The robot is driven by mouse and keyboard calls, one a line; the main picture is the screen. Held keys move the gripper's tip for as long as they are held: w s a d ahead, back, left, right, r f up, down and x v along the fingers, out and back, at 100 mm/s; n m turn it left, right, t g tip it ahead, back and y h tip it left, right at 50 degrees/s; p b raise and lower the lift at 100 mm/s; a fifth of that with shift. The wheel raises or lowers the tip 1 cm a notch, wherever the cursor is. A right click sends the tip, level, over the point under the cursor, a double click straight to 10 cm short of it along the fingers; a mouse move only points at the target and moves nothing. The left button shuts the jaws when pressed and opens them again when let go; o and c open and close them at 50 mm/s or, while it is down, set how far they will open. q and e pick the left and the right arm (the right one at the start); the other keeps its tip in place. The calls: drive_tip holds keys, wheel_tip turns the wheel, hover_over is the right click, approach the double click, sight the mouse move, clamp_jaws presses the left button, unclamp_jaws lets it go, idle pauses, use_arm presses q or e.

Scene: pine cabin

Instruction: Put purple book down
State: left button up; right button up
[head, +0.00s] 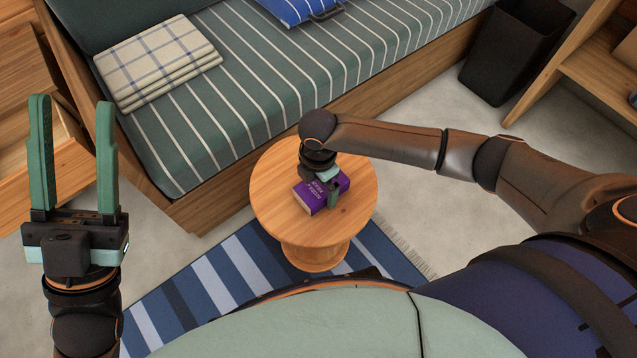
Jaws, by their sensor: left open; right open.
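The purple book (312,196) lies flat on the round wooden stool (276,215), partly hidden by my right gripper. My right gripper (333,194) points down at the book from above, with its visible finger beside the book's right part. It is open; whether its fingers touch the book I cannot tell. My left gripper (75,155) is raised at the left of the view, pointing up, open and empty, well away from the stool.
A bench with a green striped cushion (240,100) stands behind the stool, bearing a folded checked blanket (157,62) and a blue striped item (290,8). A blue striped rug (235,272) lies below. A dark bin (505,50) and wooden shelf (590,75) stand at right.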

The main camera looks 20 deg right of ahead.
sight(318, 186)
drive_tip(key=shift+r, duration=0.1)
drive_tip(key=shift+r, duration=0.35)
wheel_tip(318, 186, up, 3)
drive_tip(key=shift+r+p, duration=0.15)
drive_tip(key=shift+p, duration=0.75)
wheel_tip(318, 186, up, 4)
drive_tip(key=shift+r+p, duration=0.1)
drive_tip(key=shift+p, duration=0.65)
use_arm(q)
drive_tip(key=w+a+f+n+g+y, duration=0.1)
drive_tip(key=w+f+n+y, duration=0.2)
drive_tip(key=f+y, duration=0.2)
drive_tip(key=w+f+n+g+y+p, duration=0.1)
drive_tip(key=w+f+n+y, duration=0.3)
drive_tip(key=f, duration=0.5)
drive_tip(key=shift+a+g+y, duration=0.35)
drive_tip(key=shift+g+y, duration=0.05)
drive_tip(key=shift+g, duration=0.4)
use_arm(e)
wheel_tip(318, 186, up, 4)
drive_tip(key=shift+f, duration=0.1)
drive_tip(key=shift+s, duration=0.1)
